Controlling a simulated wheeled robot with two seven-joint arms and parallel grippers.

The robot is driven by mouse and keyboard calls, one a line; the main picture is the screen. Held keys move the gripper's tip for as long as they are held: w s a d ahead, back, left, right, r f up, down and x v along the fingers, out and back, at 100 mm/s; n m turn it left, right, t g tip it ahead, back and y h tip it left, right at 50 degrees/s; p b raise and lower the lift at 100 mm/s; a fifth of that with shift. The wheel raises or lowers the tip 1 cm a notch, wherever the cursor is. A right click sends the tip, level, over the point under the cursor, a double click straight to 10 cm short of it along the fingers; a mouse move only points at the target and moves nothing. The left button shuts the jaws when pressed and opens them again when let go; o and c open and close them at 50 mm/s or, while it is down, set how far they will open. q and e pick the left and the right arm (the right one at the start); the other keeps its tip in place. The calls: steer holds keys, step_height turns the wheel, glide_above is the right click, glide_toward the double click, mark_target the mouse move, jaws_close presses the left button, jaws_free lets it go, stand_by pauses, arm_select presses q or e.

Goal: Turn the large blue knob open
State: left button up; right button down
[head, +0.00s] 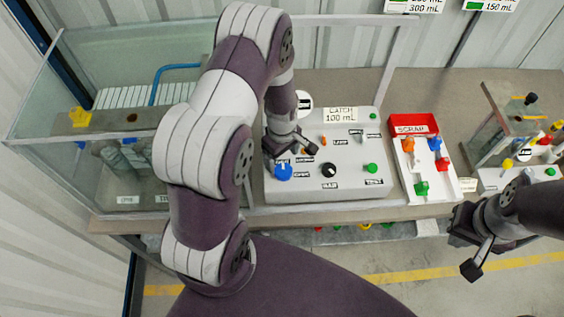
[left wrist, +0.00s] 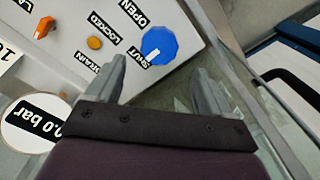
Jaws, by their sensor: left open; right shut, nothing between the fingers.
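The large blue knob (head: 283,172) sits at the front left of the pale grey control panel (head: 345,190). It also shows in the left wrist view (left wrist: 159,45), with a white mark toward the SHUT label (left wrist: 140,62); the OPEN label (left wrist: 131,13) is farther along its side. My left gripper (head: 290,146) is over the panel just behind the knob. In the left wrist view its two fingers (left wrist: 157,88) are spread and empty, and the knob lies beyond the tips, apart from them. My right gripper (head: 466,250) is shut and empty, off the panel at the right.
A small orange knob (left wrist: 95,43) and a round pressure gauge (left wrist: 35,124) are close to my left gripper. A glass-walled tank (head: 60,160) stands left of the panel. A red and white scrap tray (head: 414,124) stands right of it. Floor is open in front of the bench.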

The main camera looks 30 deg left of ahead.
mark_target(282, 169)
arm_select(q)
step_height(282, 169, down, 5)
steer(key=shift+w+f+p, duration=0.1)
steer(key=shift+w+p, duration=0.05)
steer(key=shift+p, duration=0.4)
steer(key=shift+f, duration=0.5)
steer(key=shift+c, duration=0.3)
steer(key=c, duration=1)
